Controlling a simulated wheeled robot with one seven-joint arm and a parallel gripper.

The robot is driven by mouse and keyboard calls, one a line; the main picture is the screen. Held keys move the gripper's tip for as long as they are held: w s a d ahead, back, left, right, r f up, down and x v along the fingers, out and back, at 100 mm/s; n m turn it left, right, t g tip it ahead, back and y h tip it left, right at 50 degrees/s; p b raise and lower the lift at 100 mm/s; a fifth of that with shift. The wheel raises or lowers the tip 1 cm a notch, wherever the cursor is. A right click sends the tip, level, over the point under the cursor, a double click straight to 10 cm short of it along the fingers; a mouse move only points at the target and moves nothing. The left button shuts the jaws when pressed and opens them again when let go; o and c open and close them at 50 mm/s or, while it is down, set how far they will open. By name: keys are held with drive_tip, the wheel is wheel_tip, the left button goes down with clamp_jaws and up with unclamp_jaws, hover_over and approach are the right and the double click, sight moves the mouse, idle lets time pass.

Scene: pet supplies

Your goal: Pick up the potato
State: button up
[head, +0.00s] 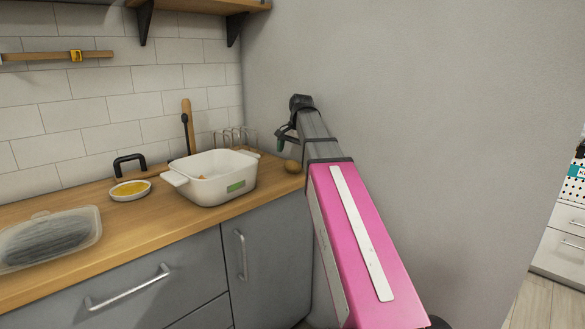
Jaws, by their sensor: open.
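The potato (293,166) is a small brown round thing on the wooden counter (150,225), near its right end by the grey wall. It lies to the right of the white basin and close to my pink arm. My gripper (281,139) is open above the potato and a little to its left, apart from it. The fingers are small and dark in the head view, and part of the gripper is hidden behind my arm's end.
A white basin (205,190) with a green label stands left of the potato. Several glasses (235,139) stand behind it. A white bowl with yellow contents (130,189) and a clear lidded container (48,240) sit farther left. The grey wall (420,120) bounds the right.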

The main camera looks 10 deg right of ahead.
sight(292, 163)
drive_tip(key=shift+w+a+f, duration=0.1)
drive_tip(key=shift+w+f, duration=0.05)
drive_tip(key=shift+f, duration=1.15)
drive_tip(key=shift+w+a+f, duration=0.1)
drive_tip(key=shift+w+f, duration=0.05)
drive_tip(key=shift+f, duration=1.15)
drive_tip(key=c, duration=0.9)
